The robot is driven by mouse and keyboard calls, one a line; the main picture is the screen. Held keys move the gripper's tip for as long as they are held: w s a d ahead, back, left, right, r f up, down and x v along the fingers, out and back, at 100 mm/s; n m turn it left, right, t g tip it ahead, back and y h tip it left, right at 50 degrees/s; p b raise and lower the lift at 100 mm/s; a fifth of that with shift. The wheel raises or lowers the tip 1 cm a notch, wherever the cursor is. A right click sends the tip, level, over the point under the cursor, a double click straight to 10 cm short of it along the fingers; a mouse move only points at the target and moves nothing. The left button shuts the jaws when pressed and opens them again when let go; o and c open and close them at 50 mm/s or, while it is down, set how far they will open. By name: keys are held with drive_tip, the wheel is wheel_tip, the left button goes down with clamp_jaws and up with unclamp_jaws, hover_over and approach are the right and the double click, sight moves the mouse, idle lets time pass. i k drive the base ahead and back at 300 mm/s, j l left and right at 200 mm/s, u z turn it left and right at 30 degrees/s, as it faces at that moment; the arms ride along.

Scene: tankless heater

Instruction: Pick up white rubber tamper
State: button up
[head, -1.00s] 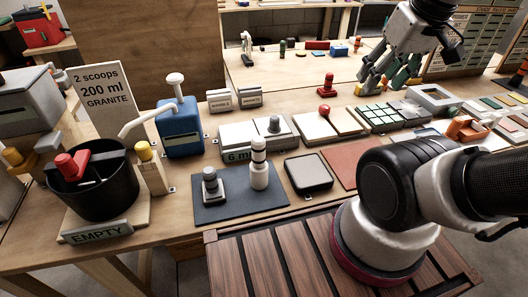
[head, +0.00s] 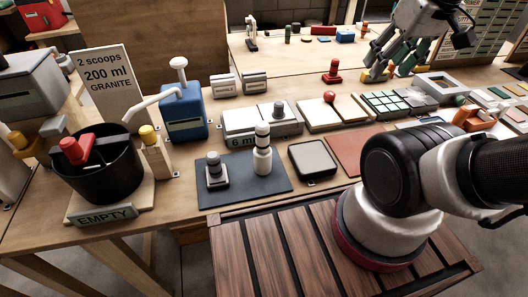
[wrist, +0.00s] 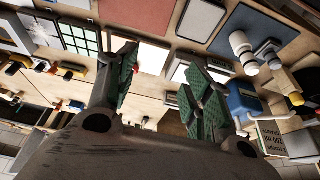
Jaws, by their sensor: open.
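The white rubber tamper (head: 262,158) appears to be the white upright cylinder with dark bands, standing on a dark mat (head: 240,190) near the front of the bench. A shorter grey-and-white piece (head: 214,172) stands beside it at the left on the same mat. The white cylinder also shows in the wrist view (wrist: 242,50), toward the upper right. My gripper (head: 390,66) is high at the upper right of the head view, well apart from the cylinder. In the wrist view its green-padded fingers (wrist: 160,85) are spread, with nothing between them.
A blue pump dispenser (head: 183,118) and a black bucket (head: 92,185) stand left of the mat. A grey scale-like tray (head: 312,158) lies right of it. A board with a red knob (head: 330,97) and a green-tiled tray (head: 392,103) lie farther right.

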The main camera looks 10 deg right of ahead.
sight(262, 153)
drive_tip(key=k+j, duration=0.15)
drive_tip(key=j, duration=0.25)
drive_tip(key=k+j, duration=0.15)
drive_tip(key=j, duration=0.25)
drive_tip(key=k+j, duration=0.15)
drive_tip(key=j, duration=0.25)
drive_tip(key=k+j, duration=0.15)
drive_tip(key=j, duration=0.2)
drive_tip(key=j+z, duration=0.05)
